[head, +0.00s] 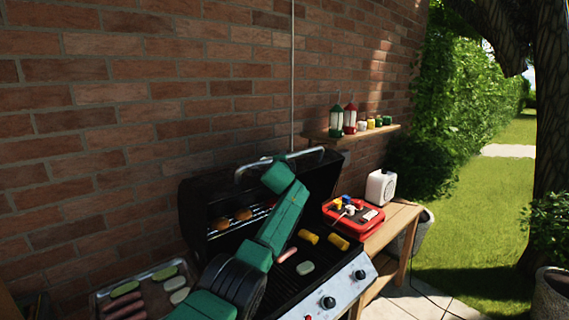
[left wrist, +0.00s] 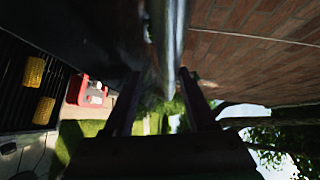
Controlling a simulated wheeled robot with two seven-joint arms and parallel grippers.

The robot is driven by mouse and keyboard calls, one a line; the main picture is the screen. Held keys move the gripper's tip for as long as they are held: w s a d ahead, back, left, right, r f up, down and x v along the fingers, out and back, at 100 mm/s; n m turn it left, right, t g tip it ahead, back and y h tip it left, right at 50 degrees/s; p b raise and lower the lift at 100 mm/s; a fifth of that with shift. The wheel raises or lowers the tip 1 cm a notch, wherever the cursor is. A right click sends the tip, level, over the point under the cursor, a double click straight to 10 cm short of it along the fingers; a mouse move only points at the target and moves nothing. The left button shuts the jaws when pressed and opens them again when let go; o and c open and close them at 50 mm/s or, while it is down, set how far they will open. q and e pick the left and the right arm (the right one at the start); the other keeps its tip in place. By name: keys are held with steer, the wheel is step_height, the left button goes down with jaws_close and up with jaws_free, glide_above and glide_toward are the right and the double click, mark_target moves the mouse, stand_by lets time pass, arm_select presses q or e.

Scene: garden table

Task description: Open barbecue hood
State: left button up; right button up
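The barbecue's black hood (head: 205,190) is raised and tilted back toward the brick wall, so the grill inside shows. Its metal handle (head: 256,164) runs along the top edge. My left arm reaches across the grill, and its wrist is at the handle; the gripper's fingers are hidden in the head view. In the left wrist view the left gripper (left wrist: 160,85) has its fingers spread apart. A shiny bar, seemingly the handle (left wrist: 172,45), runs between or just beyond them; contact cannot be told. My right gripper is in neither view.
Buns sit on the upper rack (head: 243,215); corn (head: 338,242) and other food lie on the grate. A food tray (head: 150,285) is at left. A red tray (head: 350,218) and a white box (head: 380,187) stand on the wooden side table (head: 398,217). The brick wall (head: 150,100) is close behind.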

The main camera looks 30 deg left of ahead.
arm_select(q)
steer(key=shift+d, duration=0.1)
stand_by(0.3)
steer(key=b+v, duration=0.6)
steer(key=v, duration=0.8)
steer(key=shift+s+r, duration=0.15)
steer(key=shift+s, duration=0.15)
